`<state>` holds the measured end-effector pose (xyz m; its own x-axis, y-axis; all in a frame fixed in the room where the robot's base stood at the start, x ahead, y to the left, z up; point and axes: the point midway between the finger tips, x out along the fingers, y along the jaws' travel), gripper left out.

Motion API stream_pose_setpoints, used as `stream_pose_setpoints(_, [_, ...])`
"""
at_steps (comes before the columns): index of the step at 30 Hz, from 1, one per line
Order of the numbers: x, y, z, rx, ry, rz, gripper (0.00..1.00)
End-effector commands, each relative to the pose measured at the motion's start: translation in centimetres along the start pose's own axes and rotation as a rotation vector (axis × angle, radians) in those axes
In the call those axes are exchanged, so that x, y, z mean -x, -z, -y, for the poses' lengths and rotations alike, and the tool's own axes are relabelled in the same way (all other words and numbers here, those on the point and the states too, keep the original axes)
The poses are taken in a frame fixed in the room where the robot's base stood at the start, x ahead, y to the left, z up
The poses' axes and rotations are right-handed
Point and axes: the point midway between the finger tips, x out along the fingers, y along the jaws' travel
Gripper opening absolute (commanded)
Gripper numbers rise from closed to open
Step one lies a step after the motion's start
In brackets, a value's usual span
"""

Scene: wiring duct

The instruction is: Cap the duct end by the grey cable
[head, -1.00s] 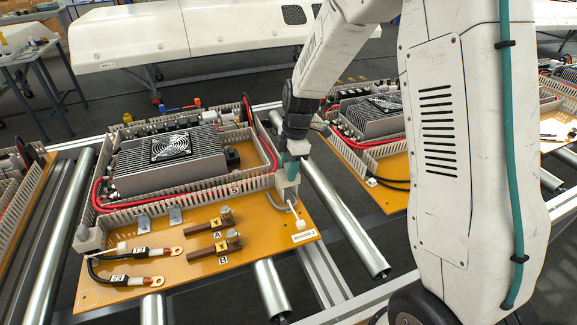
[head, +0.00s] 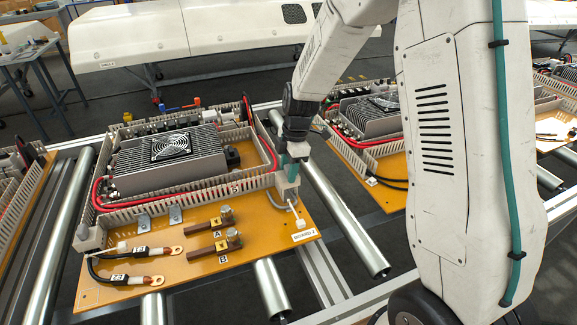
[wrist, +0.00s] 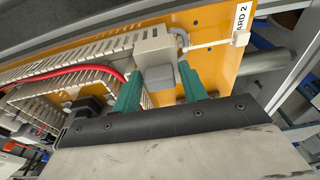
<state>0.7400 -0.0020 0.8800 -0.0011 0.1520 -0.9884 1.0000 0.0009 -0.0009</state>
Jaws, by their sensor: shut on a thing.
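My gripper (head: 294,152) has its green fingers shut on a light grey end cap (head: 288,182) at the right front corner of the board. In the wrist view, the cap (wrist: 154,46) shows its grey knob between the green fingers (wrist: 158,88). The cap is at the end of the slotted duct (head: 235,187), by the grey cable (head: 296,212). The cable also shows in the wrist view (wrist: 181,38). I cannot tell whether the cap is fully seated, since the joint is partly hidden.
The orange board (head: 255,255) lies on rollers and carries a finned unit with a fan (head: 168,155). A grey block (head: 88,238) stands at the duct's left front corner. Copper lugs and brown terminals (head: 215,245) lie in front.

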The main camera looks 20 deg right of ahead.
Motion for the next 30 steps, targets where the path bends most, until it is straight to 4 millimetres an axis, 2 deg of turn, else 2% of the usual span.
stream_pose_setpoints(30, [-2.5, -0.4, 0.0, -0.001, -0.001, 0.0, 0.21])
